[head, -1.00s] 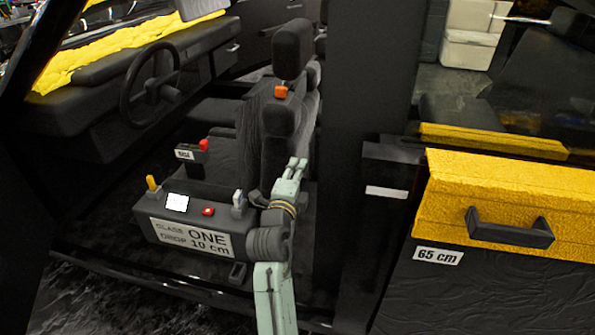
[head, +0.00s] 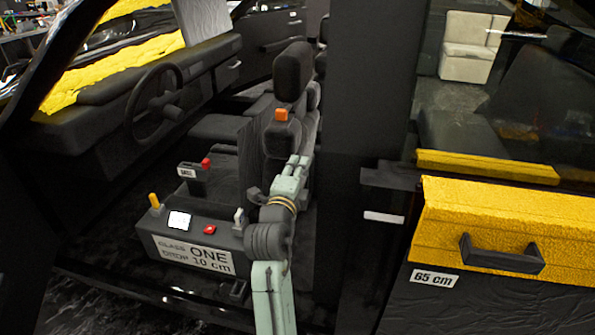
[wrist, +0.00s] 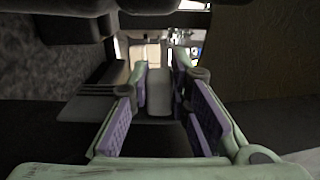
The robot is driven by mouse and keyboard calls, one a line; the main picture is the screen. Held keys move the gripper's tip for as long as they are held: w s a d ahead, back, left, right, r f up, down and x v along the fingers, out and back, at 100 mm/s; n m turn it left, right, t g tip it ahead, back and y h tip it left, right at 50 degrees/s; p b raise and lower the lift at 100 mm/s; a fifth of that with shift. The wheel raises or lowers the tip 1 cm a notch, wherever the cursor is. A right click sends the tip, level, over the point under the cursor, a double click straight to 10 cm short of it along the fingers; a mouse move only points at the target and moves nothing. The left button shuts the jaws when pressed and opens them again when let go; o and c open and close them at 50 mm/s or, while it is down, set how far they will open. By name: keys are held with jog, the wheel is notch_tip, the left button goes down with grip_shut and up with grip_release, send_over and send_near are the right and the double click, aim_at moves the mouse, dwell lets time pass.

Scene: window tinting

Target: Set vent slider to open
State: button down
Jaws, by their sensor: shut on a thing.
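My gripper (head: 300,162) is in front of the dark front seat, at the top of my raised arm. In the wrist view (wrist: 160,75) its purple-padded fingers stand apart with a pale grey block (wrist: 159,92) between their tips; I cannot make out what the block is. No part is clearly marked as the vent slider. The sill console (head: 152,234) carries a yellow lever (head: 154,201), a lit screen (head: 179,220), a red button (head: 209,230) and a pale upright switch (head: 238,216). Behind it is a small labelled box with a red knob (head: 206,162).
The seat (head: 292,75), with an orange piece (head: 282,114) on it, is close behind my gripper. A dark door pillar (head: 350,120) stands to the right, then a yellow-trimmed door with a handle (head: 500,258). The steering wheel (head: 158,105) is at left.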

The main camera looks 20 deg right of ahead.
jog(key=c, duration=1.6)
grip_release()
jog(key=shift+r, duration=0.4)
jog(key=shift+o, duration=0.6)
jog(key=shift+f, duration=0.15)
jog(key=shift+s, duration=0.1)
jog(key=v, duration=1.2)
